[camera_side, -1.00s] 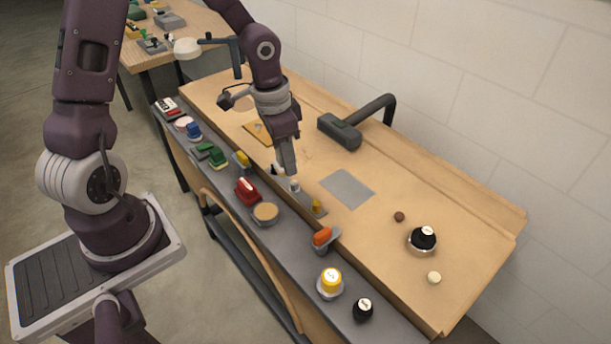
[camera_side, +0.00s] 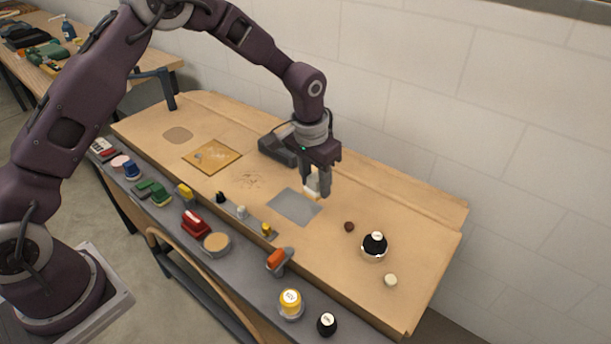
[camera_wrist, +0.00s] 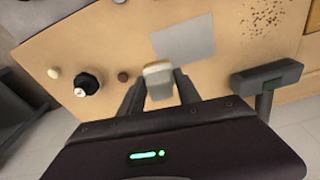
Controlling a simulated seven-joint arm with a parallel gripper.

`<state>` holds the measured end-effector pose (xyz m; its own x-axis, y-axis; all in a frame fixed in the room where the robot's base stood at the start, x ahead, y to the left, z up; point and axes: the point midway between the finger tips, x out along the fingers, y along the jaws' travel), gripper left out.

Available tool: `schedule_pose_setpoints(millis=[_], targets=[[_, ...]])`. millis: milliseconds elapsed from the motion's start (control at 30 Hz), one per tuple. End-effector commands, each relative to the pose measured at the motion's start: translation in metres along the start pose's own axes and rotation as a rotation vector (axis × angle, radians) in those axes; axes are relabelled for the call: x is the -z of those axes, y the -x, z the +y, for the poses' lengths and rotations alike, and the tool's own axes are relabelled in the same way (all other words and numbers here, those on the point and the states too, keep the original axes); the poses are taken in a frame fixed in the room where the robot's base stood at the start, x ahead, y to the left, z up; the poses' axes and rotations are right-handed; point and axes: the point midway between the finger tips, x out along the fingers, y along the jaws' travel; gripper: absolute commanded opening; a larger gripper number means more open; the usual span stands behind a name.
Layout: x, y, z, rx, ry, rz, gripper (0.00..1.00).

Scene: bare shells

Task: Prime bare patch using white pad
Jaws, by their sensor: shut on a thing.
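The flat grey rectangular patch (camera_side: 295,207) lies on the tan bench board; it also shows in the wrist view (camera_wrist: 186,41). My gripper (camera_side: 318,188) is shut on a pale, off-white pad (camera_wrist: 158,70), held between both fingers. The pad's underside is hidden. A speckled area (camera_side: 249,180) lies left of the grey patch.
A black knob (camera_side: 375,243), a brown knob (camera_side: 349,226) and a cream knob (camera_side: 390,280) stand to the right. A grey ledge with several coloured tools (camera_side: 195,224) runs along the front. A yellow square sheet (camera_side: 212,157) lies left.

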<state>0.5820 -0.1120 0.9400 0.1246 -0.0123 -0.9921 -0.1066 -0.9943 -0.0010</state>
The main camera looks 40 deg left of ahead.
Motion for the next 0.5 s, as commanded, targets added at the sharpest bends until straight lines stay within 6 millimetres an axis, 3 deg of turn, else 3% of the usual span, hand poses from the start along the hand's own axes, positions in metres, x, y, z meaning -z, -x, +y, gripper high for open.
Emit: schedule_pose_setpoints(millis=[500], targets=[[-0.007,-0.046,0.000,0.000,0.000,-0.003,0.07]])
